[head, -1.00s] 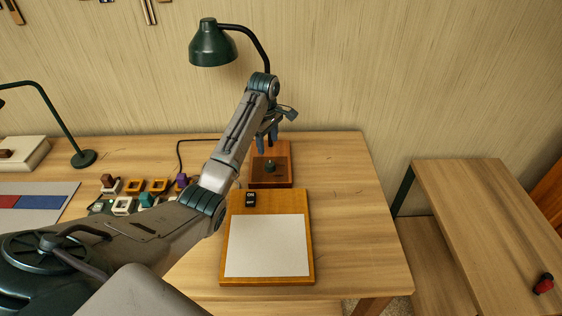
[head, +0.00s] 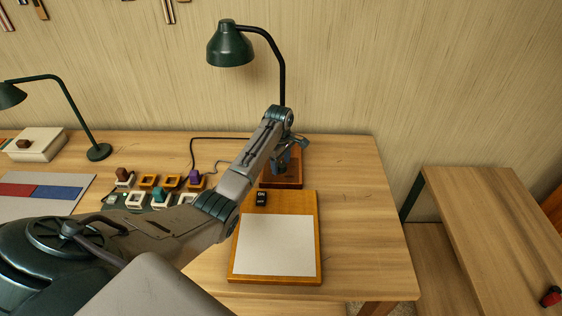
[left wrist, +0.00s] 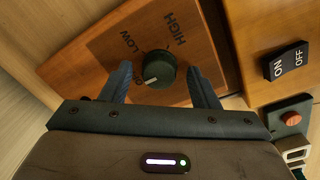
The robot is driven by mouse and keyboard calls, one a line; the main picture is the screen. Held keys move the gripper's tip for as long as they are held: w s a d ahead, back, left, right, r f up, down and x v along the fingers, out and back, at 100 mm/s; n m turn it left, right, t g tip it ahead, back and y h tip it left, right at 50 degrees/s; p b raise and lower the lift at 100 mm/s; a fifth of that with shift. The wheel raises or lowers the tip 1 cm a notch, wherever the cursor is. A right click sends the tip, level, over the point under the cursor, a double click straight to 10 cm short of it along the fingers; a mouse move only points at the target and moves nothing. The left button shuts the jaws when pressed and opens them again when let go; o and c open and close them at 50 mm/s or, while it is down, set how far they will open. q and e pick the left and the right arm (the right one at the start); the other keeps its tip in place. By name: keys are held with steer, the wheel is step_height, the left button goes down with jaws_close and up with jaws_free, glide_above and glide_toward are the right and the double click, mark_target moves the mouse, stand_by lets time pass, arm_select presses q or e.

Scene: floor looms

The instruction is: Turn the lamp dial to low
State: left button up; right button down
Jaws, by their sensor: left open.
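The lamp dial (left wrist: 162,66) is a dark green round knob on a wooden base (left wrist: 100,58), with LOW printed at its upper left and HIGH at its upper right in the left wrist view. A pale mark on the knob faces the lower left, toward neither word. My left gripper (left wrist: 160,76) is open, one finger on each side of the knob; I cannot tell whether either touches it. In the head view my left gripper (head: 282,160) is over the lamp's base (head: 285,183) and hides the dial. The green lamp (head: 231,47) hangs above.
A wooden board with a white sheet (head: 275,245) and an ON/OFF switch (head: 261,199) lies in front of the base. Small coloured blocks and frames (head: 160,181) stand left, partly behind my arm. A second lamp (head: 62,100) is farther left. The desk's right side is clear.

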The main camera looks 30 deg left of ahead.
arm_select(q)
steer(key=shift+c, duration=1.3)
steer(key=c, duration=0.7)
arm_select(e)
steer(key=shift+s, duration=0.9)
